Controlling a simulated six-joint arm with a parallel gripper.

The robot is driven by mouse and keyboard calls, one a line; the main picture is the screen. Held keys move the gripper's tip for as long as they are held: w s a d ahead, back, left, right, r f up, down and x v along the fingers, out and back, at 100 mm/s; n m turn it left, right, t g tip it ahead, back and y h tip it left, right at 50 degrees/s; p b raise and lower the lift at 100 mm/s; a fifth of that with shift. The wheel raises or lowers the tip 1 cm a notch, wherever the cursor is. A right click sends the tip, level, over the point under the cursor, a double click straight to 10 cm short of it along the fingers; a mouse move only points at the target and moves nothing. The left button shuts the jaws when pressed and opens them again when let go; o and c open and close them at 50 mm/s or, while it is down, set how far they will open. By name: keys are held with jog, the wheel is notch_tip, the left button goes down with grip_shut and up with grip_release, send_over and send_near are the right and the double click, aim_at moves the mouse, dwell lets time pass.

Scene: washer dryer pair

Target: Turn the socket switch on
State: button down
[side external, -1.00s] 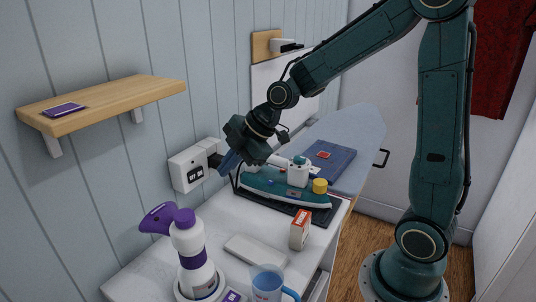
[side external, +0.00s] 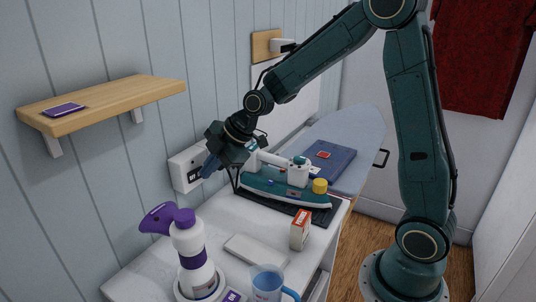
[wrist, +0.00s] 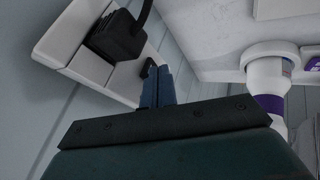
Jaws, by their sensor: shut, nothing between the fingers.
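The white socket (side external: 181,172) is on the panelled wall above the counter. In the wrist view its plate (wrist: 72,66) lies at the upper left, with a black plug (wrist: 118,36) and cable in it. A small dark switch (wrist: 148,70) shows on the plate beside my fingers. In the side view a dark patch with white lettering (side external: 194,174) shows on the socket; the lettering is too small to read surely. My gripper (side external: 208,170) is shut and empty, its blue fingers (wrist: 163,78) close to the switch. I cannot tell whether they touch it.
A teal iron (side external: 270,188) stands on a dark mat just beyond my gripper. A purple and white spray bottle (side external: 192,254), a blue mug (side external: 267,284) and a small orange-white box (side external: 300,230) stand on the white counter (side external: 222,222). A wooden shelf (side external: 130,92) juts out above.

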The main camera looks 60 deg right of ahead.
jog(key=shift+w+d+n+y, duration=0.25)
jog(key=shift+w+n+y, duration=0.1)
jog(key=shift+n, duration=0.15)
jog(key=shift+a, duration=0.2)
jog(key=shift+s+a, duration=0.3)
jog(key=shift+a, duration=0.35)
jog(key=shift+s, duration=0.2)
jog(key=s+d+r, duration=0.2)
jog(key=s+r, duration=0.6)
jog(key=s, duration=0.1)
jog(key=shift+d, duration=0.2)
dwell(0.5)
